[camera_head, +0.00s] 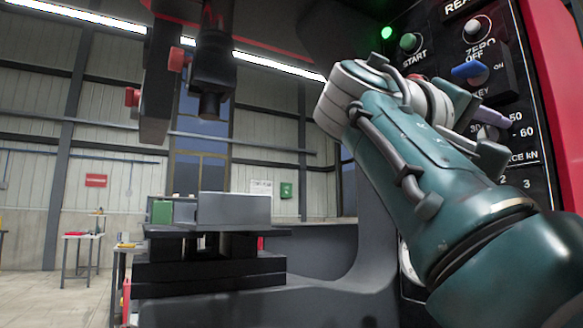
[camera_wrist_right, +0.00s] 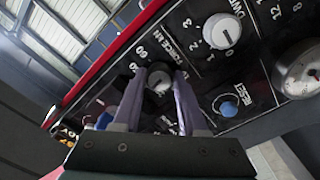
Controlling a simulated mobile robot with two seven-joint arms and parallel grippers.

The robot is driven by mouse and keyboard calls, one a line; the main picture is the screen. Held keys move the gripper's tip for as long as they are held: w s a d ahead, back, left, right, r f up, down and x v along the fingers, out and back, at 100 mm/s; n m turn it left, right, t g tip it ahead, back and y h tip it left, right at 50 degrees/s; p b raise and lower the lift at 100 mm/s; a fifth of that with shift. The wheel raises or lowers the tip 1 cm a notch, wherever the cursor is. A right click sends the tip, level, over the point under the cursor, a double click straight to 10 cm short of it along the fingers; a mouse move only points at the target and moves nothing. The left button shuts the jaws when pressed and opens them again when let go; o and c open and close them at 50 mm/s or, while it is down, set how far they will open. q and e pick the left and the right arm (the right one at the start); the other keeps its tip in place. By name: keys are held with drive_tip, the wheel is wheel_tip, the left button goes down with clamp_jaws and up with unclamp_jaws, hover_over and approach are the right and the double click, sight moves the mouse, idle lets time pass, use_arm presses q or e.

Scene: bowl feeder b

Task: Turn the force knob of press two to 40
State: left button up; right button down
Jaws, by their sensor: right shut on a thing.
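The fingers are shut on the knob from both sides. Scale numbers and a force label surround it; its pointer setting cannot be read clearly. My left gripper is not in view.
Close to the force knob are a dwell knob (camera_wrist_right: 221,31), a blue reset button (camera_wrist_right: 229,106) and a gauge (camera_wrist_right: 302,75). A blue key switch (camera_head: 468,70), a green start button (camera_head: 408,42) and a zero button (camera_head: 477,28) sit above my gripper. The grey press block (camera_head: 232,210) stands left.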

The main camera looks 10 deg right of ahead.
drive_tip(key=shift+f+m, duration=0.15)
drive_tip(key=shift+m, duration=0.55)
drive_tip(key=shift+c, duration=2.2)
unclamp_jaws()
